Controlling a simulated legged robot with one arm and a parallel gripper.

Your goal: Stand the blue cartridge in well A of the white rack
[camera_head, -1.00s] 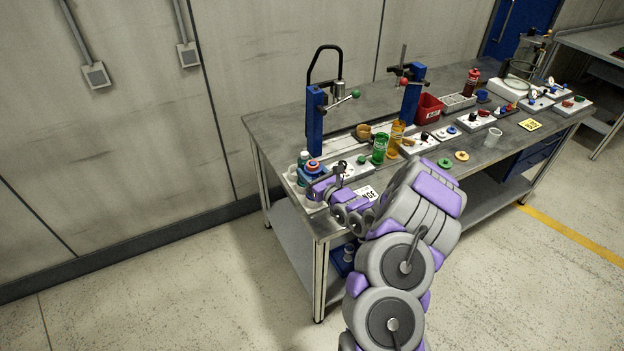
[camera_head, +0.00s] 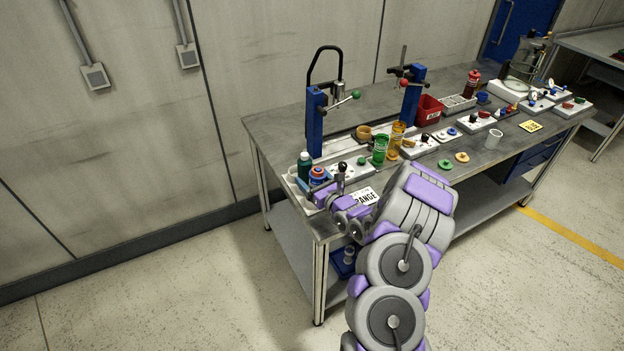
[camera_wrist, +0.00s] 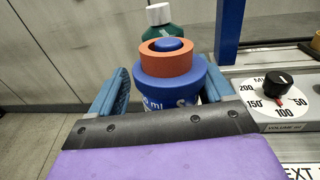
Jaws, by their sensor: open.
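The blue cartridge (camera_wrist: 172,92), with an orange ring and a blue top knob, stands upright between my fingers in the wrist view. In the head view the cartridge (camera_head: 318,173) is at the table's near left end. My gripper (camera_wrist: 165,90) is open, with a blue-padded finger on each side of the cartridge; its contact cannot be told. In the head view my gripper (camera_head: 325,190) partly covers the cartridge's lower part. A white holder (camera_head: 292,184), possibly the rack, shows around this spot. Its well labels and the cartridge's base are hidden.
A green bottle with a white cap (camera_wrist: 160,14) stands just behind the cartridge. A white dial block (camera_wrist: 278,100) is close to the right, near a blue post (camera_head: 314,122). Green and amber cups and several white blocks line the table further right.

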